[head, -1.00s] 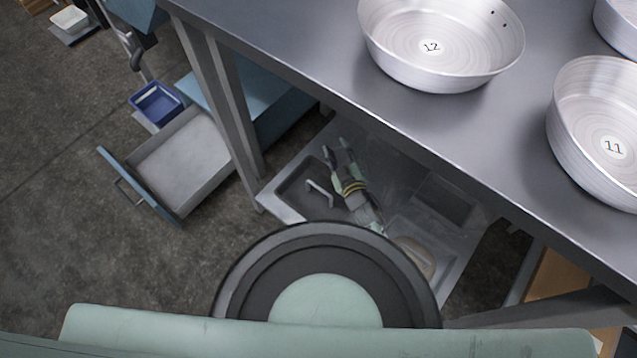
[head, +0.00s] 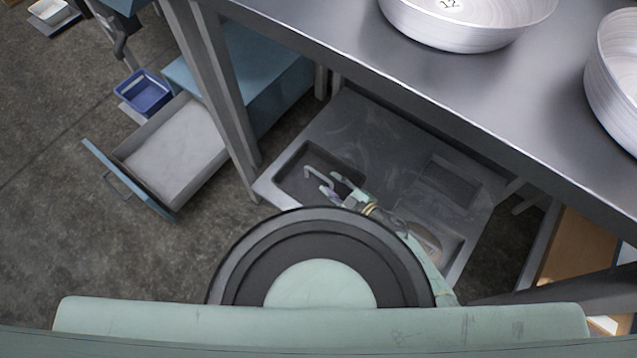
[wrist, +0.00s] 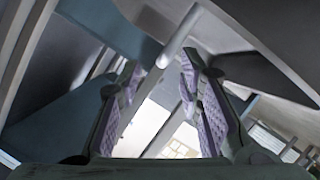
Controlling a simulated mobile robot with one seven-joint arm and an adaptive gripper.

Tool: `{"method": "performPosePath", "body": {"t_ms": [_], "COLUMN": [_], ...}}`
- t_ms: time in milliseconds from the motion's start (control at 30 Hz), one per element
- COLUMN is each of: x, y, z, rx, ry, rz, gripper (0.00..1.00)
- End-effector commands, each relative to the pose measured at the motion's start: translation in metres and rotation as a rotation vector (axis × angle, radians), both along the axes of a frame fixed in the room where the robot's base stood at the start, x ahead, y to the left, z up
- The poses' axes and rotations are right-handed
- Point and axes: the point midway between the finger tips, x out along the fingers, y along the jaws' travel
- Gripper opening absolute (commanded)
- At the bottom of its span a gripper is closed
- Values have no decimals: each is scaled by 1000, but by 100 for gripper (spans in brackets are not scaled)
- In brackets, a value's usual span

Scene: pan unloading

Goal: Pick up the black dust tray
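A dark, shallow rectangular tray (head: 290,183) lies on the left of the grey lower shelf under the table. I cannot tell whether it is loose or a recess in the shelf. A pale bent handle (head: 310,173) stands up from it. My gripper (head: 334,188) is above the tray's right side, close to the handle; contact cannot be told. In the wrist view my gripper (wrist: 158,68) is open, its purple-padded fingers apart. A pale bar (wrist: 180,35) shows beyond the fingertips, apparently the handle, with nothing clamped. My arm hides part of the tray's near side.
The steel table (head: 330,45) with large metal pans (head: 465,22) overhangs the shelf (head: 390,135). A table leg (head: 228,95) stands left of the tray. An open drawer (head: 175,150) and a blue bin (head: 146,92) are farther left. Another recess (head: 455,178) lies right.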

Motion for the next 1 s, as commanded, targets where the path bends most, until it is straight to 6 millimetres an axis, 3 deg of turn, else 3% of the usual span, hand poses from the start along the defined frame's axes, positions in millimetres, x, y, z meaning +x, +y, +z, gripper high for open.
{"method": "performPosePath", "body": {"t_ms": [400, 700, 1000], "x": [33, 38, 38], "y": [35, 38, 38], "z": [-15, -16, -16], "rx": [0, -1, 0], "ry": [1, 0, 0], "rz": [1, -1, -1], "gripper": [33, 33, 14]}}
